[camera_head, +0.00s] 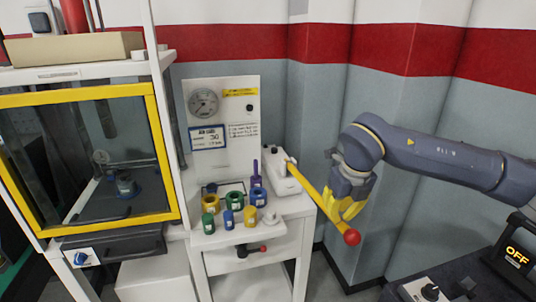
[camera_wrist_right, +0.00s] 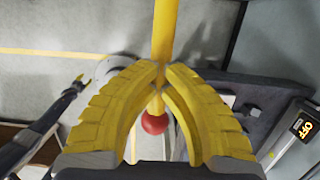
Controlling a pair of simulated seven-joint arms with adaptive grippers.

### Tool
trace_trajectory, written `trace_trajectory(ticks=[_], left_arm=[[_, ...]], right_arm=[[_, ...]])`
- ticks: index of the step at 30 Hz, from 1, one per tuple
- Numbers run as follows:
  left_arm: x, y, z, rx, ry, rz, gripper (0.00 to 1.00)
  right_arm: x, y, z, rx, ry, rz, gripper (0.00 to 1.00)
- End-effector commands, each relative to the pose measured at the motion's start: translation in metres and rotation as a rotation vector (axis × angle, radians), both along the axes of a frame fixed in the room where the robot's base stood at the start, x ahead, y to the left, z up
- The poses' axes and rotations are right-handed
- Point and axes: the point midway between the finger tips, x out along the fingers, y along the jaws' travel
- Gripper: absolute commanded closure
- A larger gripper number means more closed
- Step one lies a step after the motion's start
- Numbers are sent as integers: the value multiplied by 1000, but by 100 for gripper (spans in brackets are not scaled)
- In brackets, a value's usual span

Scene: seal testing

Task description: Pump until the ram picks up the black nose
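The pump lever (camera_head: 311,192) is a yellow bar with a red ball end (camera_head: 352,237), sloping down from a white pump block (camera_head: 281,177). My right gripper (camera_head: 342,208) has its yellow fingers closed around the lever just above the ball. The right wrist view shows the lever (camera_wrist_right: 162,30) between the fingertips (camera_wrist_right: 162,70). A dark ram (camera_head: 106,118) hangs inside the yellow-framed chamber (camera_head: 155,155). A dark piece (camera_head: 126,187) stands below, apart from it; I cannot tell whether it is the black nose. My left gripper (camera_wrist_right: 75,88) shows small at the left of the right wrist view.
Several coloured fittings, including a green one (camera_head: 235,199), stand on the white bench (camera_head: 290,206). A gauge (camera_head: 204,102) is on the panel behind. A black handle with a red tip (camera_head: 252,250) projects from the bench front. A display reading OFF (camera_head: 516,255) is at right.

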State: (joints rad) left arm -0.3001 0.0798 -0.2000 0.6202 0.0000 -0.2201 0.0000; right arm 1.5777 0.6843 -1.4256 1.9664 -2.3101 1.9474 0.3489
Motion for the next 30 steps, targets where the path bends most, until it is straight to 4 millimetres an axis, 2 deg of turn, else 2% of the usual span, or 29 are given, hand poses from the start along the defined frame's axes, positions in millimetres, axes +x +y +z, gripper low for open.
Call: trace_trajectory(ticks=[30], left_arm=[[0, 0, 0, 0, 0, 0, 56]], right_arm=[[-1, 0, -26, 0, 1, 0, 100]])
